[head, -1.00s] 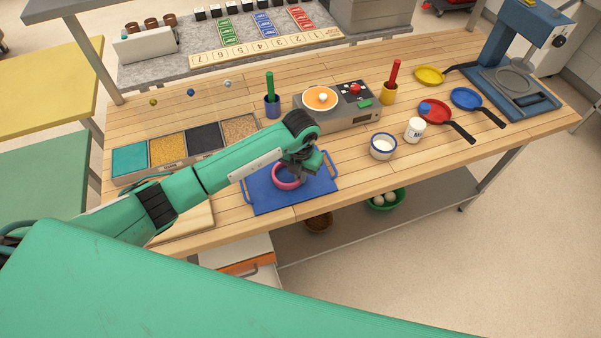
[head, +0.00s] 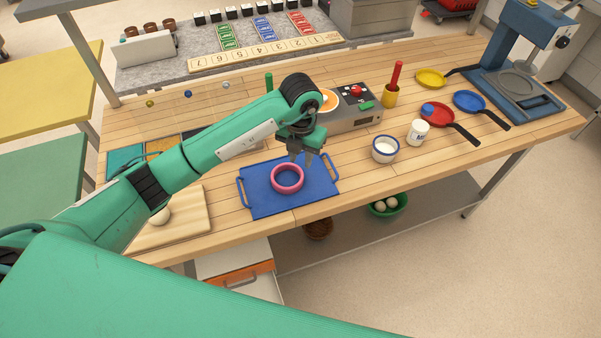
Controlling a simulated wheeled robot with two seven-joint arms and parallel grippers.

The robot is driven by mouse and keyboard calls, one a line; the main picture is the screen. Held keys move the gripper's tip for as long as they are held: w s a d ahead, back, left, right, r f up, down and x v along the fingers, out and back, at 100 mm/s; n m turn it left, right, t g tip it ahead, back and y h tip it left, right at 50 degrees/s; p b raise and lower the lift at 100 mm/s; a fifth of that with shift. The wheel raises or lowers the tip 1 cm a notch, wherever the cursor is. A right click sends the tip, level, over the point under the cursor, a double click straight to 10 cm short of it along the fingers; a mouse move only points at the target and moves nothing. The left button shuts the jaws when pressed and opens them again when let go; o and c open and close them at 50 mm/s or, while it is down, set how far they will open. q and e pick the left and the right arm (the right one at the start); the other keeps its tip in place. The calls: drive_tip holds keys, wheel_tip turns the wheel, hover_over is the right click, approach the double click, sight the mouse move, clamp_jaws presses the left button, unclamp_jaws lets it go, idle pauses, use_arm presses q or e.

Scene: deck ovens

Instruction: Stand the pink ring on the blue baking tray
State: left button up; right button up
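The pink ring (head: 288,191) lies flat, hole upward, on the blue baking tray (head: 262,202), near the tray's middle. The tray rests on the wooden worktop and has a handle at each side. My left gripper (head: 302,160) is above and just behind the ring, apart from it, with its fingers spread and nothing between them. My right gripper is out of view.
A wooden board (head: 185,228) with a pale round piece lies left of the tray. A white cup (head: 385,149) and a white jar (head: 417,132) stand to the right. A grey appliance (head: 355,119) is behind. My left arm partly hides ingredient bins.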

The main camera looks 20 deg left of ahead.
use_arm(q)
drive_tip(key=shift+r+b, duration=0.3)
drive_tip(key=shift+r, duration=1.25)
